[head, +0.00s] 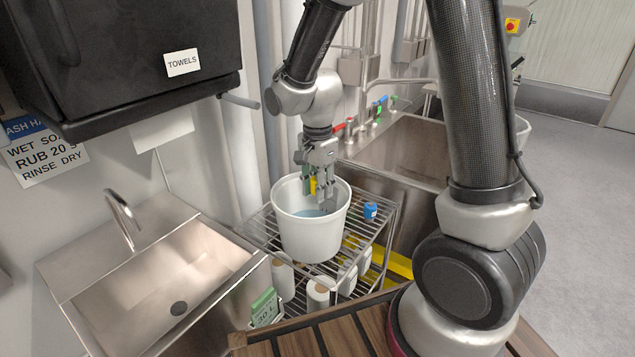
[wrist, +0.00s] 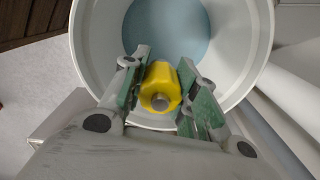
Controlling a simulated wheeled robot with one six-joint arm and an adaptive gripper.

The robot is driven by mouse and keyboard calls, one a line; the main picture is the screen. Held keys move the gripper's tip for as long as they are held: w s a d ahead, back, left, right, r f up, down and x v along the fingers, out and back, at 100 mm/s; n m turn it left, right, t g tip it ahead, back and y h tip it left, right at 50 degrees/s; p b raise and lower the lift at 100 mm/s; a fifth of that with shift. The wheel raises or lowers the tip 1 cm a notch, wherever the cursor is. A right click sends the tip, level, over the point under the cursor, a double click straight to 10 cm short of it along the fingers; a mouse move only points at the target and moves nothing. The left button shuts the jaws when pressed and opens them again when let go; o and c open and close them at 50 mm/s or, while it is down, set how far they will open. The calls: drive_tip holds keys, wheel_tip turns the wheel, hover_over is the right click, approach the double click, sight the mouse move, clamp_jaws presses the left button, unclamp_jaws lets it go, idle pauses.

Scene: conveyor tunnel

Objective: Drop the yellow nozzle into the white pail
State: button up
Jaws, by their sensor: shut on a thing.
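The white pail (head: 309,238) stands upright on the wire rack, with a bluish bottom showing inside. Its rim and inner wall (wrist: 237,45) fill much of the wrist view. My gripper (head: 315,188) points down into the pail's mouth. It is shut on the yellow nozzle (wrist: 160,87), which sits between the green finger pads (wrist: 160,95). In the head view the nozzle (head: 313,185) is partly hidden by the fingers and lies within the pail's opening. How far it is above the bottom is hard to tell.
The wire rack (head: 381,222) holds a blue fitting (head: 370,211) right of the pail, and white bottles (head: 318,293) below. A steel hand basin (head: 170,265) is at left and a deep sink (head: 400,145) behind. A black towel box (head: 140,60) hangs at upper left.

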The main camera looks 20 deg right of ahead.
drive_tip(key=o, duration=1)
drive_tip(key=shift+o, duration=0.2)
wheel_tip(320, 180, up, 12)
